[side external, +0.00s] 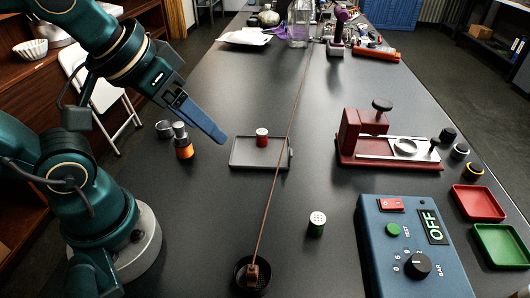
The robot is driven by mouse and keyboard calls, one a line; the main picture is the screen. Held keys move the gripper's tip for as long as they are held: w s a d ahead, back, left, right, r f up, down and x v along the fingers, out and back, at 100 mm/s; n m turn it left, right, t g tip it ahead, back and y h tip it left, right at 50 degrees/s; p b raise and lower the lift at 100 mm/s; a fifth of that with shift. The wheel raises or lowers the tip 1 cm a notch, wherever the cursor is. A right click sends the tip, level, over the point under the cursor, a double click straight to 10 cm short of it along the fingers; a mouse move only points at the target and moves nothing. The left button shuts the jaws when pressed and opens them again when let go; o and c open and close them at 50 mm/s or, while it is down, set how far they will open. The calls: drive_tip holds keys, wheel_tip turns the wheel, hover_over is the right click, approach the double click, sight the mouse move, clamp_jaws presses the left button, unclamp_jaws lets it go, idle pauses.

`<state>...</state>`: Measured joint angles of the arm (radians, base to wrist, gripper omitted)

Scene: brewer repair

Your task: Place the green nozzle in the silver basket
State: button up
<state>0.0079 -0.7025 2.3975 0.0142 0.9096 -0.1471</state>
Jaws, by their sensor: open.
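The green nozzle (316,229), a short cylinder with a pale perforated top, stands upright on the dark table, left of the blue control box. A small silver cup (164,129) sits at the left, beside an orange-and-silver cylinder. A silver ring (405,146) sits in the red fixture at the right. I cannot tell for sure which of these is the silver basket. My gripper (218,137) is open and empty, above the table near the left edge of the grey tray, well away from the green nozzle. Its fingers overlap in this view.
A red nozzle (262,138) stands on the grey tray (245,158). An orange cylinder (184,150) stands left of it. A thin brown rod (277,150) runs up from a black basket (241,284). The blue control box (405,265) reads OFF; red (478,204) and green (503,246) trays lie right.

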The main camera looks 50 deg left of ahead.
drive_tip(key=w+d+r, duration=0.2)
drive_tip(key=w, duration=0.3)
drive_tip(key=m+g, duration=0.2)
drive_tip(key=g, duration=0.3)
hover_over(318, 218)
drive_tip(key=f, duration=0.8)
drive_tip(key=s+f, duration=0.1)
drive_tip(key=f, duration=0.3)
drive_tip(key=shift+f, duration=0.35)
drive_tip(key=shift+t, duration=0.3)
drive_tip(key=shift+w+f, duration=0.2)
drive_tip(key=shift+f, duration=1)
drive_tip(key=shift+w+f, duration=0.2)
drive_tip(key=shift+f, duration=0.95)
drive_tip(key=shift+c, duration=0.3)
clamp_jaws()
